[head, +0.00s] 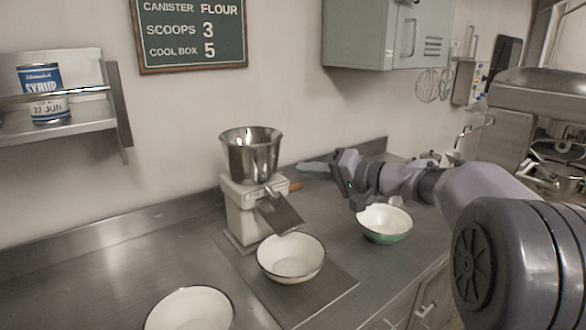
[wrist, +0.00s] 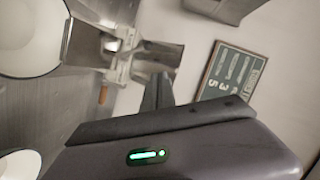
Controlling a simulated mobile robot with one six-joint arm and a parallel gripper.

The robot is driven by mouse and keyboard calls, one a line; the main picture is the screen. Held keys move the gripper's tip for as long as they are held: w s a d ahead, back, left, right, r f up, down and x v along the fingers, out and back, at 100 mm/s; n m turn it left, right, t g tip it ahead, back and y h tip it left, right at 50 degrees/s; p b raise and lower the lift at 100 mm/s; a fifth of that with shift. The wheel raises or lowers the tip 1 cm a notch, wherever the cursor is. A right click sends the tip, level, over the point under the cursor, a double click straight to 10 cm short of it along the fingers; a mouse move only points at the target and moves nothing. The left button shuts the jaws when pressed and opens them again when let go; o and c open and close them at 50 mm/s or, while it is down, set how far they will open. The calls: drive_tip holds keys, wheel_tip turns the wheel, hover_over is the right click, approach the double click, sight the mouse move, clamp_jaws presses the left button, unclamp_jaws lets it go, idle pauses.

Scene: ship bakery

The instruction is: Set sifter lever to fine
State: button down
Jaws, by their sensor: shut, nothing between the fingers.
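The sifter (head: 241,205) is a pale machine with a shiny metal hopper (head: 250,158) on top and a sloping chute at the front. It stands on the steel counter. Its lever (head: 296,186) has an orange-brown handle on the right side; its setting marks cannot be read. In the wrist view the sifter (wrist: 122,70) appears turned sideways, with the orange lever handle (wrist: 103,95) below it. My gripper (head: 302,165) is shut and empty, just right of the hopper and above the lever, apart from it. Its fingers (wrist: 158,88) also show in the wrist view.
A white bowl (head: 290,276) sits below the chute, another bowl (head: 188,318) at the front left, and a green-sided bowl (head: 386,238) under my arm. A shelf (head: 85,108) with a syrup can is at left. A sign (head: 160,62) hangs behind.

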drive_tip(key=v, duration=0.3)
drive_tip(key=shift+s+d, duration=0.15)
drive_tip(key=shift+d, duration=0.1)
drive_tip(key=s+a+f+g+h, duration=0.2)
drive_tip(key=s+a+f+h, duration=0.1)
drive_tip(key=s, duration=0.8)
drive_tip(key=s+a+f+g+h, duration=0.2)
drive_tip(key=s+a+f+g, duration=0.1)
drive_tip(key=s, duration=0.9)
drive_tip(key=s+d+f+m+h, duration=0.1)
drive_tip(key=s+d+f+h, duration=0.1)
drive_tip(key=s, duration=0.4)
drive_tip(key=s+d+f+m+h, duration=0.1)
drive_tip(key=s+d+f+h, duration=0.2)
drive_tip(key=s+f, duration=0.3)
drive_tip(key=shift+s+d+f, duration=0.35)
drive_tip(key=shift+s+d, duration=0.4)
